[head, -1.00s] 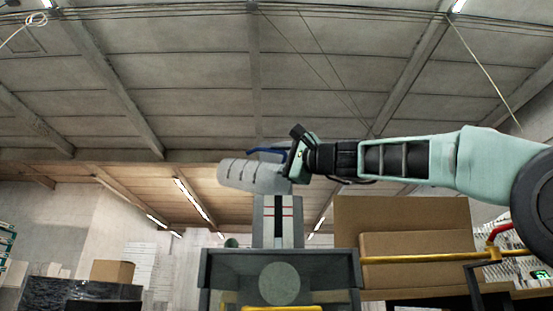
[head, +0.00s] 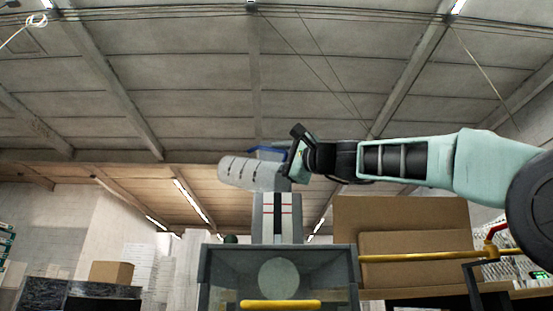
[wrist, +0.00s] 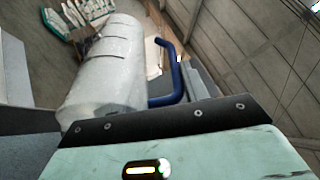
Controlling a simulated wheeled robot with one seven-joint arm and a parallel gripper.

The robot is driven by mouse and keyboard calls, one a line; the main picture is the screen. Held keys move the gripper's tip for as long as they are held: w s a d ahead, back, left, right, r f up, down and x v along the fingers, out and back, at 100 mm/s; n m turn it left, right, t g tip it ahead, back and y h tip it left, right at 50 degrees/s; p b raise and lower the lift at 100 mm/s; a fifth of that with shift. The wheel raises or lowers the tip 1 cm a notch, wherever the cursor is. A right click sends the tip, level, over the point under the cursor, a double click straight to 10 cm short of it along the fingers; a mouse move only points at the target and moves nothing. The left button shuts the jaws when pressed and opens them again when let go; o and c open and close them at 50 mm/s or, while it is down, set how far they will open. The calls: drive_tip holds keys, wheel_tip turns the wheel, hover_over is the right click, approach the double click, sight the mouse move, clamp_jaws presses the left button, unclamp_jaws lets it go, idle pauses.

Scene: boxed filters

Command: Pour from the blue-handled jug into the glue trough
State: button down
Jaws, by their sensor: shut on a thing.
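The jug (head: 248,173) is a pale, cloudy vessel with dark marks and a blue handle (head: 268,150). It lies tilted, nearly on its side, high in the air, with its far end to the left. My gripper (head: 290,160) is shut on it at its right end. The wrist view shows the jug (wrist: 108,65) and its bent blue handle (wrist: 178,72) beyond my gripper's dark edge. Below is a grey open box with a see-through front (head: 230,275), which may be the glue trough. Its inside is not clear, and no flow is visible.
A grey upright with red lines (head: 264,215) stands below the jug, behind the box. A yellow bar (head: 280,304) crosses the box's front. Cardboard boxes (head: 410,232) and a yellow rail (head: 410,258) are to the right. A smaller carton (head: 111,272) is at left.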

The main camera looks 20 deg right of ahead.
drive_tip(key=shift+s+d+f+m+t+y+b, duration=0.1)
drive_tip(key=shift+s+d+m+t+y+b, duration=0.5)
drive_tip(key=shift+b, duration=2.25)
idle(0.7)
